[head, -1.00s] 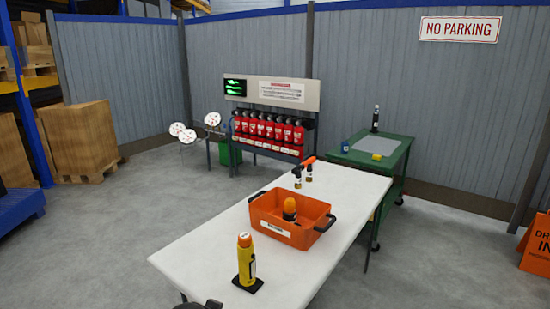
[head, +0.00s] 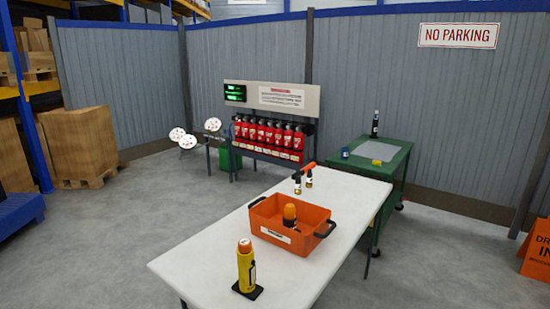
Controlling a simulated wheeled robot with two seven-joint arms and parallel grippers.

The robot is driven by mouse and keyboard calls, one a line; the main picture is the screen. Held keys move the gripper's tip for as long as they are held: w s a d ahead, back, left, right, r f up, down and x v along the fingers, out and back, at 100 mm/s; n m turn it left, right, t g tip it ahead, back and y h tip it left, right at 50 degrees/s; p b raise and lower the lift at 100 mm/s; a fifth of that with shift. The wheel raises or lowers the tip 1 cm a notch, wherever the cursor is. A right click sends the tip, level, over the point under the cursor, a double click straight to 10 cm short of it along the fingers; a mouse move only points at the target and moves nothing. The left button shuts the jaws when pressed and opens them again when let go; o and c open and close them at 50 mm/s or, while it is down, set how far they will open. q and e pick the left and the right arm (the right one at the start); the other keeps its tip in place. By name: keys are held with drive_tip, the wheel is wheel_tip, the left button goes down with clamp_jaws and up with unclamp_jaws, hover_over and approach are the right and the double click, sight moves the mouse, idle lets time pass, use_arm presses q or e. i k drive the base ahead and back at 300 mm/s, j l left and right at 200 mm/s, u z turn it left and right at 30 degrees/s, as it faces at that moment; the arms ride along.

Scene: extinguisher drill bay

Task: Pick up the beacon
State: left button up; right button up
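An orange-domed object with a dark base (head: 290,213), which looks like the beacon, stands inside an orange bin (head: 318,242) on the white table. The bin's walls hide its lower part. A yellow cylinder with an orange top (head: 246,268) stands upright on a black square base at the table's near end. Neither of my grippers shows in the head view.
The white table (head: 205,263) has bare top around the bin. A green cart (head: 388,180) is behind right; a rack of red extinguishers (head: 270,133) stands behind.

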sight(291, 225)
drive_tip(key=i+l+z, duration=0.1)
drive_tip(key=z, duration=0.25)
drive_tip(key=i+z, duration=0.35)
drive_tip(key=z, duration=0.35)
drive_tip(key=i, duration=0.1)
